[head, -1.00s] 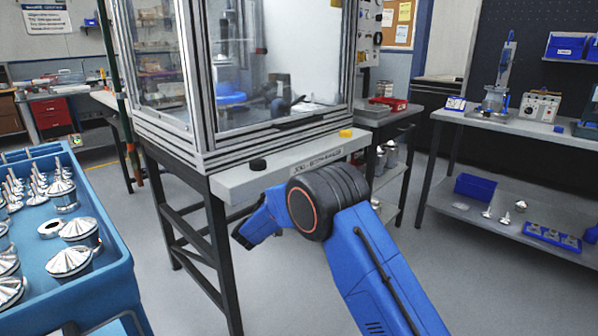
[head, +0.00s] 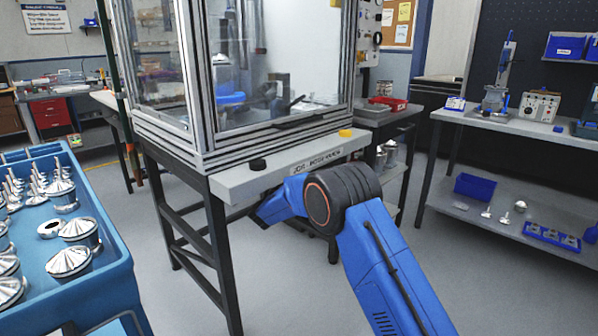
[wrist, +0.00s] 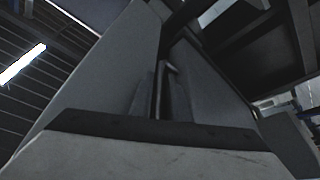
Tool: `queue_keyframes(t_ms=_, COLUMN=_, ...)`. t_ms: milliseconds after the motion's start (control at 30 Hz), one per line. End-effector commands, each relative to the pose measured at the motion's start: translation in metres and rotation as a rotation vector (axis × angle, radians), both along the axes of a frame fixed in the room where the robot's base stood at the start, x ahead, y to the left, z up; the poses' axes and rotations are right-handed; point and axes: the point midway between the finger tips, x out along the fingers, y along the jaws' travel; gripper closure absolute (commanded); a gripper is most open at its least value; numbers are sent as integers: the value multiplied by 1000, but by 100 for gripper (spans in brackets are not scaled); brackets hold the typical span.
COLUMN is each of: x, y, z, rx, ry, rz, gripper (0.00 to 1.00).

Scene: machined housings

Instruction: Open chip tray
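In the head view my blue arm reaches to the front of the enclosed machine (head: 270,75), below its grey labelled front ledge (head: 290,168). My gripper's fingers are hidden there behind the arm. In the wrist view my gripper (wrist: 163,98) shows as dim, narrow fingers beyond the pale wrist body. A thin upright edge shows between them. I cannot tell whether they touch or hold anything. Large grey slanted panels flank them under a dark frame. I cannot make out the chip tray for certain in either view.
The machine stands on a dark-legged stand (head: 215,250). A blue bin (head: 110,270) of shiny metal parts is at the left. A workbench (head: 520,125) with a lower shelf stands at the right. The grey floor between is clear.

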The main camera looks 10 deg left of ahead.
Motion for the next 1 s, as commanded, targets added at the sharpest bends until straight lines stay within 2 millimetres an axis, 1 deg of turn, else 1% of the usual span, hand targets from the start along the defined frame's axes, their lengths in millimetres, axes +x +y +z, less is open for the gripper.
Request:
queue_keyframes(t_ms=33, x=0, y=0, z=0, rx=0, ry=0, rz=0, gripper=97)
queue_keyframes(t_ms=67, x=0, y=0, z=0, rx=0, ry=0, rz=0, gripper=100)
queue_keyframes(t_ms=300, x=-1, y=-1, z=0, rx=-1, ry=0, rz=0, gripper=100)
queue_keyframes(t_ms=467, x=-9, y=-12, z=0, rx=-1, ry=2, rz=0, gripper=100)
queue_keyframes(t_ms=567, x=-20, y=-26, z=0, rx=-2, ry=3, rz=-1, gripper=100)
queue_keyframes(t_ms=667, x=-35, y=-46, z=0, rx=-2, ry=4, rz=-3, gripper=100)
queue_keyframes(t_ms=1000, x=-102, y=-130, z=0, rx=-2, ry=4, rz=-2, gripper=100)
